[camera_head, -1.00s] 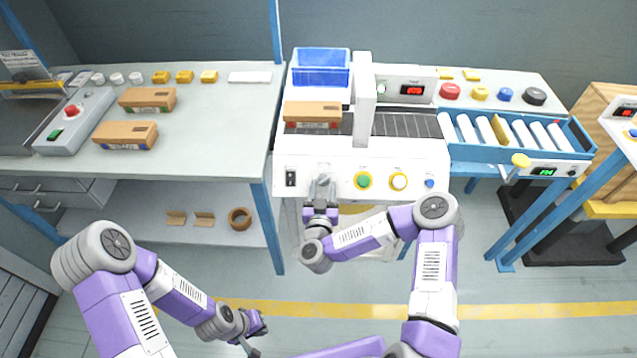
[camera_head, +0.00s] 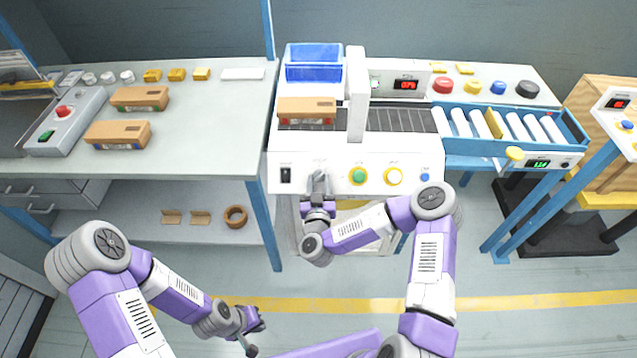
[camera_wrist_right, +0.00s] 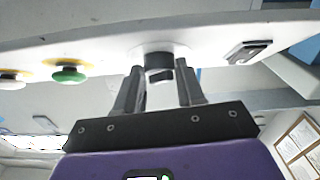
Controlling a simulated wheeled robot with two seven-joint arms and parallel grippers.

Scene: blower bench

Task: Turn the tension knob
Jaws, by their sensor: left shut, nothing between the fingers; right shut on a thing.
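The tension knob (camera_wrist_right: 158,62) is a small dark knob on the white front panel of the machine. In the head view it is mostly covered by my right gripper (camera_head: 319,182), just right of the black rocker switch (camera_head: 286,175). In the right wrist view the two fingers of my right gripper (camera_wrist_right: 161,88) stand on either side of the knob, shut on it. The knob's pointer and marking cannot be read. My left gripper (camera_head: 251,340) is shut and empty, low over the floor, away from the bench.
A green button (camera_head: 358,175) and a yellow-ringed white button (camera_head: 393,176) sit right of the knob. A cardboard box (camera_head: 306,108) lies on the machine's belt (camera_head: 400,119). A roller conveyor (camera_head: 507,142) adjoins at right. The floor before the machine is clear.

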